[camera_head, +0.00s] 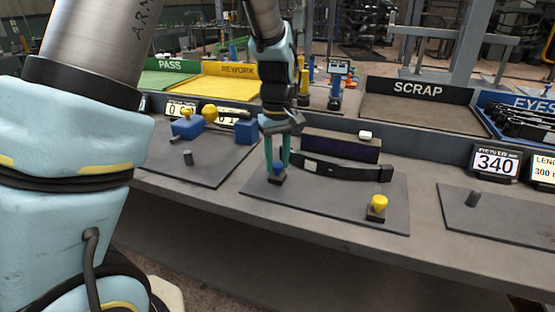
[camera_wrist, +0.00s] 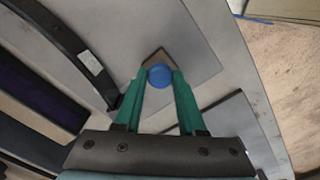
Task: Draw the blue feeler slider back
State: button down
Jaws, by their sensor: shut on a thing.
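The blue feeler slider (camera_head: 278,174) stands on a dark base at the left part of the middle grey plate (camera_head: 330,207). In the wrist view its round blue top (camera_wrist: 160,76) sits between the green fingertips. My gripper (camera_head: 278,165) points down at it and is shut on it. A black curved leaf spring (camera_head: 343,172) with a pale label lies just behind and to the right, its near end close to my fingers. A yellow knob on a similar dark base (camera_head: 378,204) stands at the plate's right front.
A dark purple-faced block (camera_head: 340,146) stands behind the spring. A left plate (camera_head: 190,165) holds blue blocks and a grey peg. SCRAP (camera_head: 418,112), REWORK and PASS trays stand behind. A display reading 340 (camera_head: 496,163) is at right. The plate's front middle is clear.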

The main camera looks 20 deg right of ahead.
aim_at(270, 192)
jog(key=shift+a, duration=0.1)
dwell(0.7)
jog(key=shift+s+a, duration=0.2)
jog(key=s+a, duration=0.2)
jog(key=s, duration=0.1)
jog(key=shift+a, duration=0.4)
jog(key=shift+s, duration=0.1)
jog(key=c, duration=0.5)
grip_release()
jog(key=shift+r, duration=0.1)
notch_tip(270, 192, up, 11)
jog(key=shift+f+b, duration=0.2)
jog(key=shift+b, duration=0.25)
